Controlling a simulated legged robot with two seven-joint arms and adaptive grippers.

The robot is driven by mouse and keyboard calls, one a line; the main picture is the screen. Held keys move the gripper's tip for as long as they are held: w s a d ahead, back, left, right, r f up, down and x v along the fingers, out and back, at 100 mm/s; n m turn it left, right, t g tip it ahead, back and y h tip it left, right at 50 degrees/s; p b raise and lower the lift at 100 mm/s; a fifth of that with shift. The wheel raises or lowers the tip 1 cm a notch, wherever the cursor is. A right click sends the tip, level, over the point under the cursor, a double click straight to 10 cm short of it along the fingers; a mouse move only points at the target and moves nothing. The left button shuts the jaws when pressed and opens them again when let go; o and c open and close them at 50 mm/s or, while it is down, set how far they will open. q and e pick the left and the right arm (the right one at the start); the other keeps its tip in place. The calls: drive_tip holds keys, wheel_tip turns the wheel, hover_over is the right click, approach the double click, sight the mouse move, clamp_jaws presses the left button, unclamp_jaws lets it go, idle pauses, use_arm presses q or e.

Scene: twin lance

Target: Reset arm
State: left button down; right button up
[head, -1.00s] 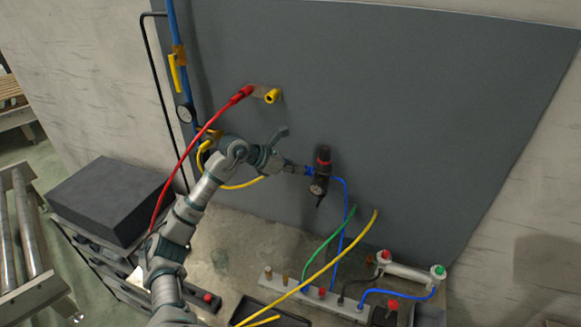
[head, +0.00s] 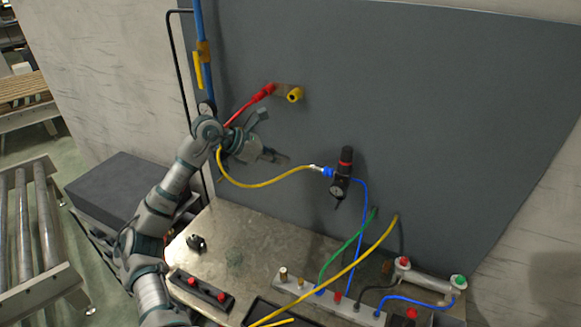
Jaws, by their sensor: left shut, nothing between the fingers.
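My left gripper (head: 280,157) is shut and empty. It is raised in front of the grey wall panel (head: 430,110), below the red hose fitting. The yellow hose (head: 265,184) curves beneath the gripper and its metal end meets the blue fitting (head: 327,172) on the black regulator (head: 343,175) with a red top. The gripper is apart from the regulator, to its left. My right gripper is not in view.
A workbench (head: 228,245) spans below the panel, with a valve manifold (head: 330,300), a black two-button box (head: 201,291) and a small black knob (head: 196,243). A dark block (head: 115,190) stands at left, beside rollers (head: 45,215). A yellow port (head: 295,95) sits on the panel.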

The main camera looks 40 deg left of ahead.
use_arm(q)
drive_tip(key=shift+s+a+r, duration=0.25)
drive_tip(key=shift+s+a, duration=0.2)
